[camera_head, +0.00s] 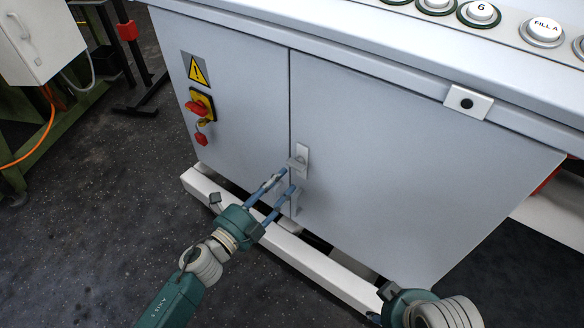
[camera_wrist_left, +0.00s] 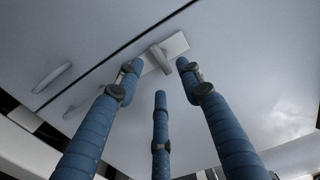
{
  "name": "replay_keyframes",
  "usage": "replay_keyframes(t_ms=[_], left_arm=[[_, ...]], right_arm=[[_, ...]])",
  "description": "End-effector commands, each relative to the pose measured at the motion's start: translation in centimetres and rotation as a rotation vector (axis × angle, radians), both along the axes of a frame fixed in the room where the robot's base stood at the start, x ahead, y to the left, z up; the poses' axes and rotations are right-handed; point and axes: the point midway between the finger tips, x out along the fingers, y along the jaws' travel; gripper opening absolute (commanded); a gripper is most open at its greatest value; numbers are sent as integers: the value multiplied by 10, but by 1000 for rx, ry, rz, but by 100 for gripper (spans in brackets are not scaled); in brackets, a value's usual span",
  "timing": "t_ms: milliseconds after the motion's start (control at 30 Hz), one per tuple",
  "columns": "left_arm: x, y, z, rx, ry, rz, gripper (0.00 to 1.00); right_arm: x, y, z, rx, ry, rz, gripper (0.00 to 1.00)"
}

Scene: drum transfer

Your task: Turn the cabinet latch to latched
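The cabinet latch (camera_head: 298,163) is a small grey lever on a pale upright plate, close to the seam between the two cabinet door panels. It also shows in the left wrist view (camera_wrist_left: 161,60), where the lever lies crosswise to its plate. My left gripper (camera_head: 287,182) is open, with its blue fingers pointing at the door just below and left of the latch. In the left wrist view the fingertips (camera_wrist_left: 158,76) are spread around the lever, with nothing held; contact cannot be told.
The grey cabinet (camera_head: 400,170) has a red and yellow switch (camera_head: 201,104) and a warning sign (camera_head: 197,69) on its left panel. A pale handle (camera_head: 296,204) sits below the latch. A white base rail (camera_head: 320,266) runs along the floor. Buttons line the top.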

Motion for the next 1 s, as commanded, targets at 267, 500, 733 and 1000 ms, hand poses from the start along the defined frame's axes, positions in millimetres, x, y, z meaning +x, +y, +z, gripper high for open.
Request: replay_keyframes(t_ms=[267, 500, 733, 1000], left_arm=[[43, -31, -1, -2, 1, 2, 38], [60, -43, -1, 0, 3, 2, 38], [62, -44, -1, 0, 4, 3, 38], [61, -44, -2, 0, 4, 3, 0]], right_arm=[[0, 0, -7, 0, -1, 0, 35], [0, 0, -10, 0, 0, 0, 35], [0, 0, -10, 0, 0, 0, 35], [0, 0, -10, 0, 0, 1, 35]])
